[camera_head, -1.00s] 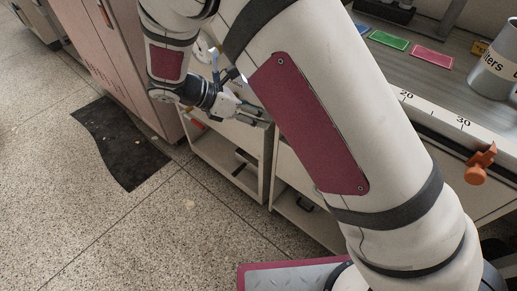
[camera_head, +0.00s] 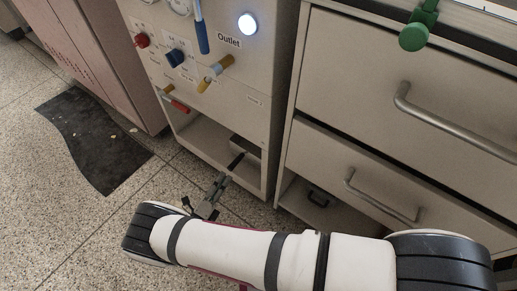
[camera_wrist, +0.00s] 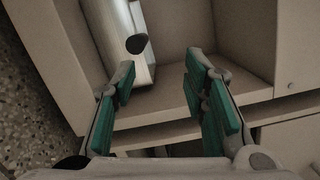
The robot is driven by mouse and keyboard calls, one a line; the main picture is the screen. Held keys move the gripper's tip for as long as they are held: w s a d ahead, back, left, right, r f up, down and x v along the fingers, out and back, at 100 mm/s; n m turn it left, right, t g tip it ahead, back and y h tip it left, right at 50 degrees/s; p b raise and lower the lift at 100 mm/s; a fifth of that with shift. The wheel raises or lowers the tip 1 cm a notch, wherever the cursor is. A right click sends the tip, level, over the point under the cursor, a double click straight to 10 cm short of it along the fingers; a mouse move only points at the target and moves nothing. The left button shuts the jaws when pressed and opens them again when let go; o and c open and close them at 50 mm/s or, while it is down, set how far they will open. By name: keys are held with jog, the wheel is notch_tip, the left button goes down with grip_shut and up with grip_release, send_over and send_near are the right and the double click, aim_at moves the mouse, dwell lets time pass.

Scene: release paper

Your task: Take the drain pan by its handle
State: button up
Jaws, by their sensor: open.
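The drain pan (camera_head: 247,146) sits in the open lower compartment of the cabinet with the "Outlet" label, and its black handle (camera_head: 236,162) sticks out toward the front. In the wrist view the pan (camera_wrist: 112,22) is a silvery metal box at upper left, with the dark handle end (camera_wrist: 137,44) on its front face. My gripper (camera_head: 219,181) is just in front of and below the handle in the head view. In the wrist view my gripper (camera_wrist: 162,70) is open and empty, with green pads apart. The handle lies beyond the fingertips, nearer the left finger.
Coloured knobs and levers (camera_head: 215,73) stick out of the cabinet panel above the compartment. Drawers with metal handles (camera_head: 385,198) stand to the right. A dark mat (camera_head: 92,140) lies on the speckled floor at left. The floor in front of the compartment is open.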

notch_tip(320, 180, down, 2)
jog(key=f+n, duration=0.1)
jog(key=y, duration=0.1)
send_near(241, 155)
jog(key=x, duration=0.4)
jog(key=shift+t, duration=0.4)
jog(key=shift+w+d+f, duration=0.2)
jog(key=shift+w+d, duration=0.15)
jog(key=shift+w, duration=0.45)
jog(key=shift+w+d+f, duration=0.2)
jog(key=shift+w+d, duration=0.2)
jog(key=shift+w, duration=0.4)
jog(key=shift+w+d+f, duration=0.25)
jog(key=shift+w+d, duration=0.1)
jog(key=shift+w, duration=0.45)
grip_shut()
jog(key=shift+r, duration=0.15)
